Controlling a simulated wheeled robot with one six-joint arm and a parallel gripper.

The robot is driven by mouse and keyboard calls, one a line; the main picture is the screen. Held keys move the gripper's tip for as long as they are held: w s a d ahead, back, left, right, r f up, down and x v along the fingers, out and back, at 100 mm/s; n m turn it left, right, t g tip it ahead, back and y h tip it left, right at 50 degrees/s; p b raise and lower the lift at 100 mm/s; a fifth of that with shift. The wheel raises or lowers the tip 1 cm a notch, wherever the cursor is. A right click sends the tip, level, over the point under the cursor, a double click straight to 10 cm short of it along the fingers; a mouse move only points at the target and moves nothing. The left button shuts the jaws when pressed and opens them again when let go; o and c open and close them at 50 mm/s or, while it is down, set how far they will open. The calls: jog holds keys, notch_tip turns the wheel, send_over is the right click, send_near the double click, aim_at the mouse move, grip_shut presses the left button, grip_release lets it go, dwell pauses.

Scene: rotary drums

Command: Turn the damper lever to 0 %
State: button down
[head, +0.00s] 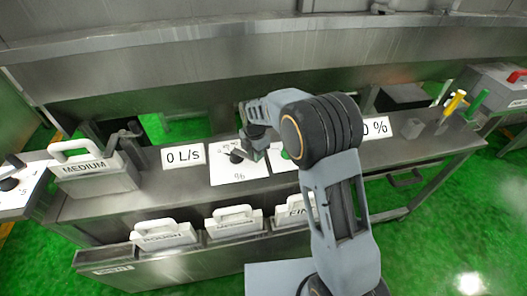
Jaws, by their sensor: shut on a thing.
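The damper lever (236,158) is a small black lever on a white dial plate (238,178) marked "%", set in the grey metal bench top. My gripper (253,150) is down at this plate, at the right side of the lever, and is shut on it. The fingertips and the held part are small and partly hidden by the gripper body, so the lever's exact angle on the scale cannot be told. A white readout sign (378,127) to the right shows "0 %". My arm covers its left part, so any digits before the 0 are hidden.
A "0 L/s" sign (183,157) stands left of the dial. A "MEDIUM" box (85,168) with a white handle is at the left. "ROUGH" (164,237) and "MEDIUM" (233,222) handled pieces sit in the front rack. Yellow and green handles (455,103) stand far right.

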jog(key=shift+w+r, duration=0.1)
dwell(0.4)
jog(key=c, duration=0.9)
grip_release()
jog(key=shift+o, duration=0.2)
notch_tip(320, 180, up, 14)
jog(key=shift+f, duration=0.2)
